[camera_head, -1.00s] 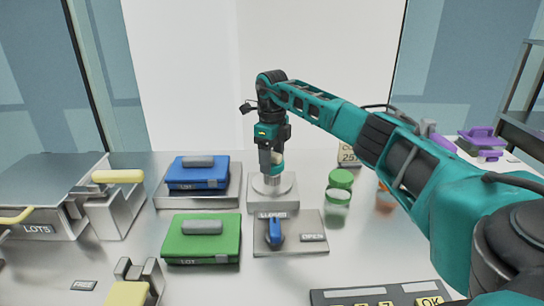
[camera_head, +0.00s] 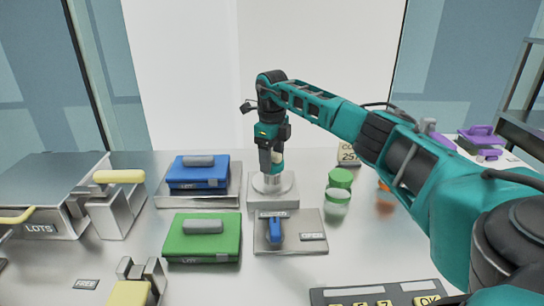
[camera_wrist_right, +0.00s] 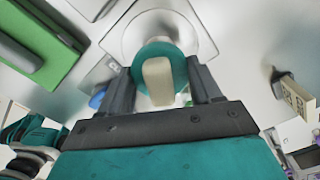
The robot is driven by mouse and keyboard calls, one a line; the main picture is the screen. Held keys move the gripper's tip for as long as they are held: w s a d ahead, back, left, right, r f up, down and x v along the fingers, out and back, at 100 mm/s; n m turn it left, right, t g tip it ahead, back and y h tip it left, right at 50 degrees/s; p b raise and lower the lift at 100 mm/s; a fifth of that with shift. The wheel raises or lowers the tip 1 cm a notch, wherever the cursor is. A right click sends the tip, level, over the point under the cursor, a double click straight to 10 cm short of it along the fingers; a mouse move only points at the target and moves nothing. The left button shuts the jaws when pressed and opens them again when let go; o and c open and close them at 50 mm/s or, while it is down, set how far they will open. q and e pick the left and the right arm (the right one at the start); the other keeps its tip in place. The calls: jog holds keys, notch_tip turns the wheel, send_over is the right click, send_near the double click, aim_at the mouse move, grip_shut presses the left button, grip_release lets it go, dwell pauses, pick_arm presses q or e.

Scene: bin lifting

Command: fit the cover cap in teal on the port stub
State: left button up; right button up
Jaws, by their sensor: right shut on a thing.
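The teal cover cap (camera_wrist_right: 158,80) with its cream grip tab fills the middle of the right wrist view. My right gripper (camera_wrist_right: 160,66) is shut on it, with one finger on each side. In the head view the gripper (camera_head: 271,168) points straight down above the port stub (camera_head: 273,179), a grey upright stub on a round flange and square metal block. The cap is at or just above the stub's top; whether it is seated I cannot tell. My left gripper is not in view.
In front of the stub is a plate (camera_head: 290,243) with a blue lever. Left of it are a blue case (camera_head: 198,181) and a green case (camera_head: 195,250). Green-lidded jars (camera_head: 340,180) stand to the right. A keypad panel (camera_head: 370,294) lies at the front.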

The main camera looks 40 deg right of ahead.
jog(key=shift+r+p, duration=0.1)
jog(key=shift+p, duration=0.3)
dwell(0.6)
jog(key=shift+f, duration=0.9)
jog(key=shift+r, duration=0.15)
jog(key=shift+r+p, duration=0.1)
jog(key=shift+p, duration=0.35)
dwell(0.8)
dwell(0.5)
jog(key=shift+f, duration=0.45)
dwell(0.5)
jog(key=o, duration=1.1)
